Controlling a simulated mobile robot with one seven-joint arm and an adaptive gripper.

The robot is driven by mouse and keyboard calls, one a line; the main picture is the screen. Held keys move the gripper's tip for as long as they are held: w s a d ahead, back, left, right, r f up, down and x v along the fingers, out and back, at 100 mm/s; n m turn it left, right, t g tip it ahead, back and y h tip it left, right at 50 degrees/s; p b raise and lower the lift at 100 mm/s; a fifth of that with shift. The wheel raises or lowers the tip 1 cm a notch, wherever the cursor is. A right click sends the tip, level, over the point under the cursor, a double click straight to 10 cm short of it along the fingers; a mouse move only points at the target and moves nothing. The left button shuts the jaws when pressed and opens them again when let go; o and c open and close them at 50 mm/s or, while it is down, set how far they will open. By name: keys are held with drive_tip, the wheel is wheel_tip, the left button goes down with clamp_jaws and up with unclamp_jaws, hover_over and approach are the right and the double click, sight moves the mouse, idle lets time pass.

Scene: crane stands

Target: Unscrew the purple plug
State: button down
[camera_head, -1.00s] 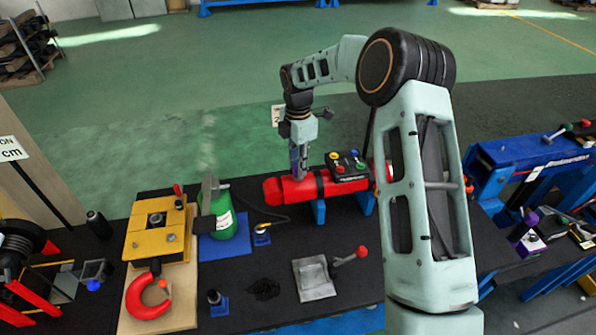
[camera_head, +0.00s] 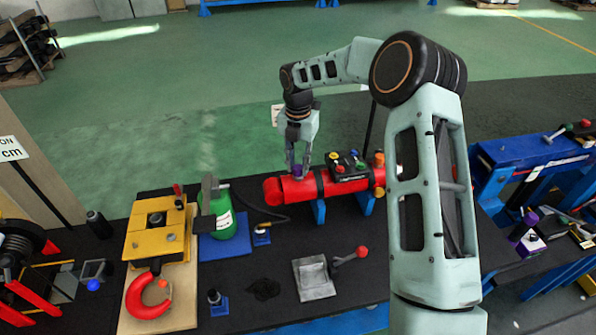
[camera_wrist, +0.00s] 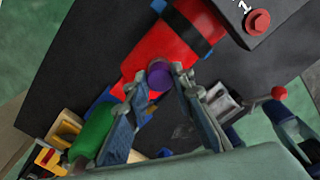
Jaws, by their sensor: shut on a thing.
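The purple plug (camera_head: 298,170) shows at the top of the red cylinder (camera_head: 292,190), near its left end. It also shows in the wrist view (camera_wrist: 160,76) as a round purple head against the red body. My gripper (camera_head: 299,166) points down over the cylinder and is shut on the plug. In the wrist view its fingertips (camera_wrist: 155,80) lie on either side of the plug. I cannot tell whether the plug is still seated in the cylinder or raised a little. Any thread is hidden.
The red cylinder lies on blue supports (camera_head: 319,211). A button box (camera_head: 349,172) sits on the cylinder to the right of my gripper. A green bottle (camera_head: 224,222) and a yellow block (camera_head: 157,240) stand to the left.

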drive_tip(key=shift+w+r+n, duration=0.15)
drive_tip(key=shift+n, duration=0.55)
drive_tip(key=c, duration=1.6)
unclamp_jaws()
drive_tip(key=shift+c, duration=0.7)
